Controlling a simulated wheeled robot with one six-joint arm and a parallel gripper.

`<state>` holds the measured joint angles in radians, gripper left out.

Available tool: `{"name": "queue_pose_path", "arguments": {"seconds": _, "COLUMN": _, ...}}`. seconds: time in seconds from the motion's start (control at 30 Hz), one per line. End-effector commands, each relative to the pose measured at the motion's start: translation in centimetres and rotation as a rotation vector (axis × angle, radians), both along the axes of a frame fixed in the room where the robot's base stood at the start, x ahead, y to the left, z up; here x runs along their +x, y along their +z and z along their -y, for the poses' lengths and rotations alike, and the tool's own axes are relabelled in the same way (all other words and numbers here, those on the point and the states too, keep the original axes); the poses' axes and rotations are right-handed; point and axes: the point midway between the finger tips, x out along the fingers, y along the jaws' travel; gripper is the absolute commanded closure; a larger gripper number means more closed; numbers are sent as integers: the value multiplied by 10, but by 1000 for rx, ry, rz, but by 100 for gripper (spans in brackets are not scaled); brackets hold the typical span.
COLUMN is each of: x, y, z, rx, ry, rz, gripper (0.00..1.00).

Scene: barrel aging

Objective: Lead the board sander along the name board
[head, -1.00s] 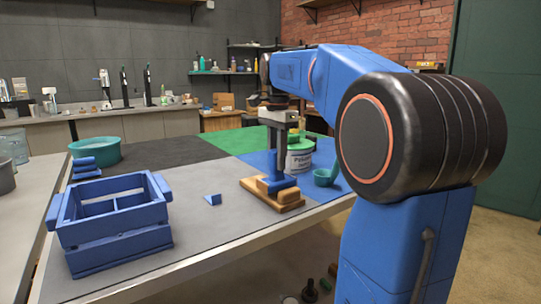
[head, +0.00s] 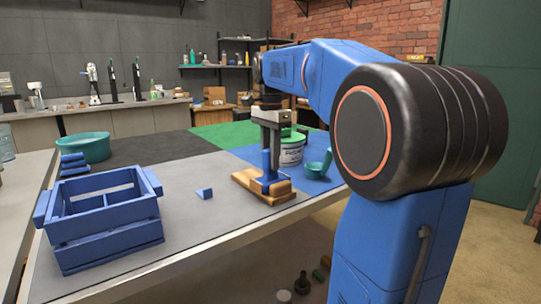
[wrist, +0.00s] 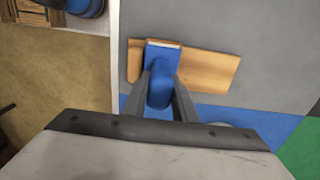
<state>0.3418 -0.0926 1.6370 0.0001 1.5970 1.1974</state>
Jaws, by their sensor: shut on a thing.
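The name board (head: 283,193) is a light wooden board lying flat on the grey part of the table; it also shows in the wrist view (wrist: 207,70). The blue board sander (head: 267,180) stands on the board. In the wrist view the sander (wrist: 160,58) covers part of the board left of its middle, with bare wood on both sides. My gripper (wrist: 160,92) points down and is shut on the sander's blue grip; in the head view it (head: 268,150) is above the board. The sander's underside is hidden.
A blue crate (head: 104,238) and a small blue wedge (head: 204,193) are left of the board. A teal basin (head: 88,148) is at the far left. Grey table is clear around the wedge.

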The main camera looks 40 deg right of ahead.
Motion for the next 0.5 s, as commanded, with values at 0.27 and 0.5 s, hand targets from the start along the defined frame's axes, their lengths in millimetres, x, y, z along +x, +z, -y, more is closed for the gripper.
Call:
{"name": "queue_pose_path", "arguments": {"seconds": 0.27, "x": 0, "y": -1, "z": 0, "rx": 0, "ry": 0, "rz": 0, "gripper": 100}}
{"name": "queue_pose_path", "arguments": {"seconds": 0.5, "x": 0, "y": -4, "z": 0, "rx": 0, "ry": 0, "rz": 0, "gripper": 100}}
